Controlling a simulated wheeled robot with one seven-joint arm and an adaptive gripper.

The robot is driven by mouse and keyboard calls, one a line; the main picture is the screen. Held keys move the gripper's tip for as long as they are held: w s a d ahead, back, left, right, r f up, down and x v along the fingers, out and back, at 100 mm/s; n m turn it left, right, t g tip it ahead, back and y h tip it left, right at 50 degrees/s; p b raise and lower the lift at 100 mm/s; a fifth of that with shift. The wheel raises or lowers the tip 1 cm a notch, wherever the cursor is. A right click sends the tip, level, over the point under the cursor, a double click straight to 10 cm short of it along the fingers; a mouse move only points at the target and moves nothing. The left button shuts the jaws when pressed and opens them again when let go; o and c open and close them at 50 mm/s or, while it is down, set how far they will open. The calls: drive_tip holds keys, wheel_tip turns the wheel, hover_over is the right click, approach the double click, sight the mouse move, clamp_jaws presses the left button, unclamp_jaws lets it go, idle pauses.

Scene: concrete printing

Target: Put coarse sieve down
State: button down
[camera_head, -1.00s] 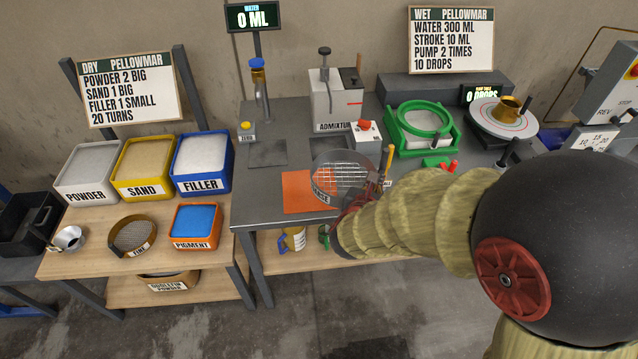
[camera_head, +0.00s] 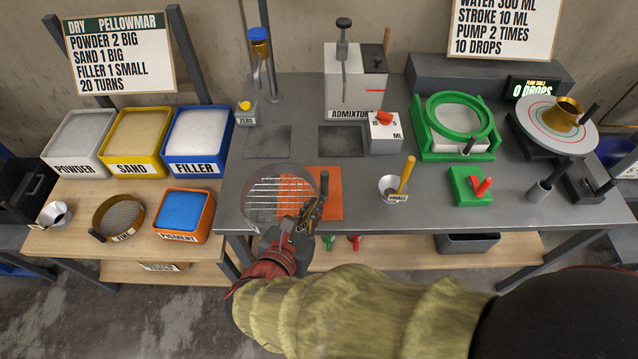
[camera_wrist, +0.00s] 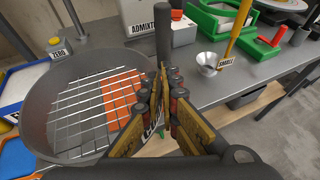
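The coarse sieve (camera_head: 279,198) is a grey round pan with a wide wire grid. My gripper (camera_head: 305,218) is shut on its upright handle at the right side of the pan. In the wrist view the sieve (camera_wrist: 85,105) fills the left, and the two fingers of my gripper (camera_wrist: 165,85) close around the dark handle. The sieve is over the orange mat (camera_head: 328,192) at the front left of the grey table. The mat shows through the grid. I cannot tell whether the sieve touches the table.
The fine sieve (camera_head: 118,217) and pigment box (camera_head: 183,214) stand on the wooden table to the left. A small scoop (camera_head: 394,188) stands right of the mat. The admixture pump (camera_head: 355,85) is behind. Grey table top between mat and scoop is clear.

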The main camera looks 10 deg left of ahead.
drive_tip(key=f+b+x, duration=0.1)
drive_tip(key=b+x, duration=0.1)
drive_tip(key=x, duration=0.3)
drive_tip(key=s+d+f+b+x, duration=0.1)
drive_tip(key=x, duration=0.4)
drive_tip(key=f+b+x, duration=0.1)
drive_tip(key=b+x, duration=0.1)
drive_tip(key=x, duration=0.3)
drive_tip(key=shift+s+d+b, duration=0.1)
drive_tip(key=shift+d+b, duration=0.15)
drive_tip(key=shift+b, duration=0.1)
drive_tip(key=shift+w+d+f, duration=0.1)
drive_tip(key=shift+w+f, duration=0.15)
drive_tip(key=shift+f, duration=0.05)
drive_tip(key=shift+w+f+b, duration=0.2)
drive_tip(key=shift+f+b, duration=1.05)
drive_tip(key=shift+f, duration=0.4)
drive_tip(key=shift+f, duration=0.2)
drive_tip(key=c, duration=2)
unclamp_jaws()
drive_tip(key=shift+c, duration=0.2)
drive_tip(key=shift+r, duration=0.1)
